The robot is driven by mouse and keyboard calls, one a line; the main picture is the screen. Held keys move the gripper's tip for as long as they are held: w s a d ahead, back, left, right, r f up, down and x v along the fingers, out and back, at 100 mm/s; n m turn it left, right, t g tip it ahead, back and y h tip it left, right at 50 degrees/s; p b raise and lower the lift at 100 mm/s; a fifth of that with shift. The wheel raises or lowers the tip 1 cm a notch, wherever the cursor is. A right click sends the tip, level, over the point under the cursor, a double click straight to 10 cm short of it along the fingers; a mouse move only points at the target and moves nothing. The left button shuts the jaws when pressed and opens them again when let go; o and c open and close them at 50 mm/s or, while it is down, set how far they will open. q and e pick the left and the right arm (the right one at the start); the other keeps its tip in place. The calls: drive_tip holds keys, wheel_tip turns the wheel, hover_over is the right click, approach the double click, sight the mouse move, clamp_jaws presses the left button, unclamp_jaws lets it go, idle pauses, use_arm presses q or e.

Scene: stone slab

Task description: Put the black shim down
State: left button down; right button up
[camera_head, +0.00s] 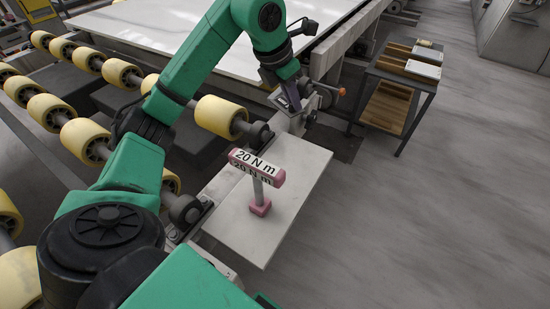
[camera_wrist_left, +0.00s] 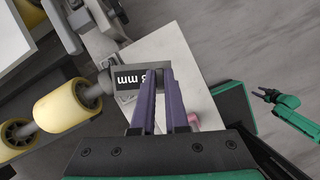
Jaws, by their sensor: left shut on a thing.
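My left gripper (camera_head: 290,97) is at the far end of a pale grey shelf plate (camera_head: 300,168), beside the metal bracket there. In the left wrist view its purple fingers (camera_wrist_left: 158,76) are shut on the black shim (camera_wrist_left: 129,83), a dark block with a white label ending in "mm". The label reads upside down, and the fingers cover part of it. The shim is hard to make out in the head view. I cannot tell whether it touches the surface below. My right gripper (camera_wrist_left: 267,95) shows small at the right of the left wrist view, empty, with its jaws apart.
Yellow rollers (camera_head: 220,117) lie to the left, and a large white slab (camera_head: 190,35) lies behind. An orange knob (camera_head: 341,91) and a small cart (camera_head: 400,80) are to the right.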

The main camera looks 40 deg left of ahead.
use_arm(q)
drive_tip(key=f, duration=0.6)
drive_tip(key=f+b, duration=0.1)
drive_tip(key=f, duration=1.2)
drive_tip(key=shift+s+d+f, duration=0.1)
drive_tip(key=shift+s+d, duration=0.05)
drive_tip(key=shift+s, duration=0.1)
drive_tip(key=shift+f+b, duration=0.1)
drive_tip(key=shift+b, duration=0.2)
drive_tip(key=c, duration=0.9)
unclamp_jaws()
use_arm(e)
drive_tip(key=shift+s+d+f, duration=0.8)
drive_tip(key=shift+f, duration=0.1)
drive_tip(key=shift+r, duration=0.1)
use_arm(q)
drive_tip(key=v, duration=1.2)
drive_tip(key=shift+d, duration=0.1)
use_arm(e)
drive_tip(key=shift+d, duration=0.1)
